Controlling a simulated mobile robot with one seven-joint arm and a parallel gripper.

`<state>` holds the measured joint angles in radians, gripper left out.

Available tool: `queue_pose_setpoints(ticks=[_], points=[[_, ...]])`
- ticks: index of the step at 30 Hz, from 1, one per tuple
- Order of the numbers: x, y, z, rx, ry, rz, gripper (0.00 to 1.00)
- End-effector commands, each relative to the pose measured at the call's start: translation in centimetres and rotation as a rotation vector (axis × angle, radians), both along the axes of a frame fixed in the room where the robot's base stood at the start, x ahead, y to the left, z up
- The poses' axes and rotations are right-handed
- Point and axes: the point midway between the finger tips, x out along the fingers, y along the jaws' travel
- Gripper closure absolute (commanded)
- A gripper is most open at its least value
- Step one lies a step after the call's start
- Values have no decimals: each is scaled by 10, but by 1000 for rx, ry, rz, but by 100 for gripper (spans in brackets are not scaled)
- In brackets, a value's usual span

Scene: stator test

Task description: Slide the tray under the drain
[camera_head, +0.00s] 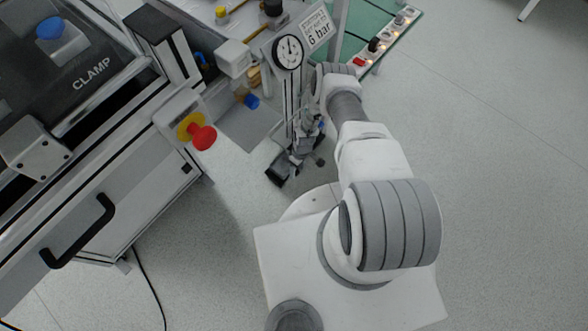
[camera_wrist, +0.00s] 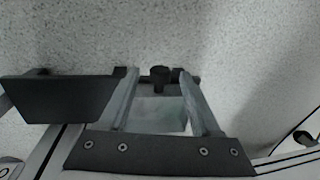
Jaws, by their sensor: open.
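A flat grey plate (camera_head: 250,127), which looks like the tray, lies low beside the machine's side. A small fitting with a blue end, perhaps the drain (camera_head: 247,98), hangs just above its back part. My gripper (camera_head: 296,168) points down, open, to the right of and in front of the plate, apart from it. Its fingers are small and partly hidden among its own parts. The wrist view shows a dark screwed plate (camera_wrist: 160,155) with two pale bars and a dark block (camera_wrist: 62,97); I cannot tell whether any of this is the tray.
A machine marked CLAMP stands at the left, with a black handle (camera_head: 82,235) and a red knob (camera_head: 203,136) sticking out. A round gauge (camera_head: 288,52) and a 6 bar sign stand behind my gripper. A green bench (camera_head: 368,25) is at the back. Floor at the right is clear.

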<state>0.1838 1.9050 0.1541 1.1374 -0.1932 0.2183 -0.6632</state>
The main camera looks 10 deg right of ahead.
Motion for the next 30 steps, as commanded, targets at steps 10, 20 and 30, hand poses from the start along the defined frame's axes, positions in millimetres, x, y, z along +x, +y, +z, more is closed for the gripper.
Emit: queue_pose_setpoints(ticks=[10, 20, 30], points=[[-3, -1, -5, -1, 1, 0, 36], [-3, -1, -5, 0, 1, 0, 88], [-3, -1, -5, 0, 1, 0, 100]])
